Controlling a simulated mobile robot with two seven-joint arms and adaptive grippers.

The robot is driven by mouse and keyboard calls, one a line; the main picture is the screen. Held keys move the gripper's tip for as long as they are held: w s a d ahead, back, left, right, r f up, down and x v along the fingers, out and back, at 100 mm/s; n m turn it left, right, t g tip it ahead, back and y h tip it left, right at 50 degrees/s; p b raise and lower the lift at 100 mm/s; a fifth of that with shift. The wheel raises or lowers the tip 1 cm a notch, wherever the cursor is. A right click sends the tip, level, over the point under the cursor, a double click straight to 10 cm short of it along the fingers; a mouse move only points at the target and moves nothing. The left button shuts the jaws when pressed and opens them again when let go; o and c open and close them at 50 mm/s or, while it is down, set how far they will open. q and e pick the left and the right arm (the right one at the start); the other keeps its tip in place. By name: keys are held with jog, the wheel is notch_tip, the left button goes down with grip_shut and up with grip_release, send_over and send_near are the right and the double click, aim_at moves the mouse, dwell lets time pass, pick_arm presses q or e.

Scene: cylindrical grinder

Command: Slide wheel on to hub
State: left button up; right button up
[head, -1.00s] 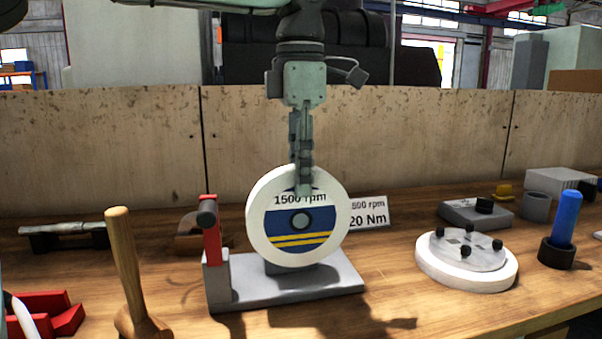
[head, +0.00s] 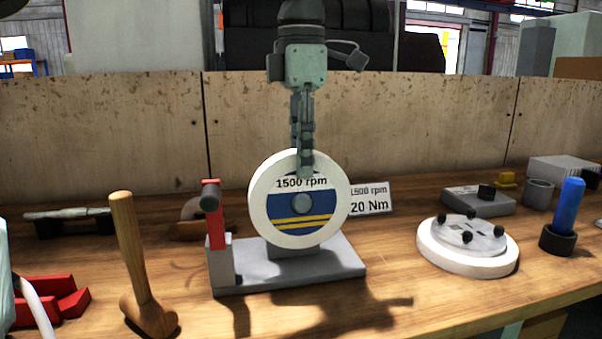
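The grinding wheel (head: 268,184) is a white disc with a blue and yellow label reading "1500 rpm". It stands upright over a grey stand (head: 340,264), facing me. A round flange (head: 455,231) with several black knobs lies on a white disc (head: 450,262) at the right.
A wooden mallet (head: 130,245) and red blocks (head: 65,298) are at the left. A red-topped post (head: 213,215) rises from the stand's left end. A "20 Nm" sign (head: 370,198) is behind the wheel. A blue-handled tool (head: 570,208) stands far right. Bench front centre is clear.

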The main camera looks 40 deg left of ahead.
pick_arm(q)
jog(key=o, duration=0.3)
jog(key=shift+w+a+r, duration=0.1)
jog(key=shift+f, duration=0.2)
jog(key=shift+r, duration=0.15)
notch_tip(320, 180, up, 12)
dwell(0.7)
